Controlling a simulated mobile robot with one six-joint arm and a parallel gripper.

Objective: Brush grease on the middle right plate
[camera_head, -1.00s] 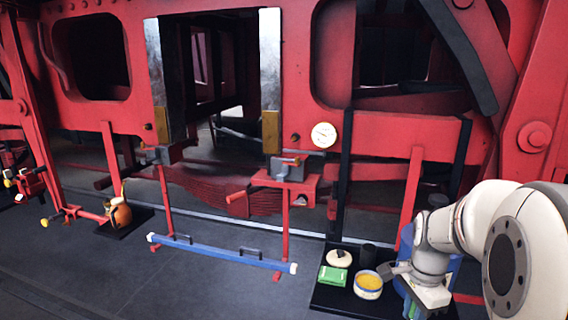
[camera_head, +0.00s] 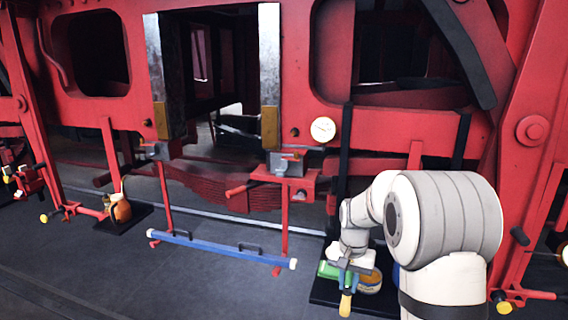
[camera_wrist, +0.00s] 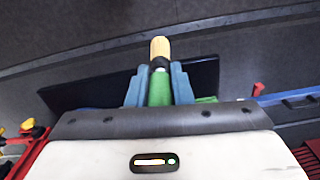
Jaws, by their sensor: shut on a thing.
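My gripper (camera_head: 346,280) is shut on a brush with a green handle (camera_wrist: 160,90), a dark collar and yellow bristles. The bristles (camera_head: 345,305) point down and toward the camera, over the front part of the black tray (camera_head: 325,294). In the wrist view the bristles (camera_wrist: 160,48) stick out beyond the fingers. The grease tin (camera_head: 371,286) stands on the tray just right of my gripper, partly hidden by it. Two upright grey metal plates show on the red frame: the right one (camera_head: 269,55) and the left one (camera_head: 166,75). My gripper is well below and right of both.
A green cloth-like item (camera_head: 327,270) lies on the tray by my gripper. A blue bar (camera_head: 215,248) with handles lies left of the tray. Red stands (camera_head: 285,215) and a white gauge (camera_head: 323,130) are near the right plate. Grey floor is open at front left.

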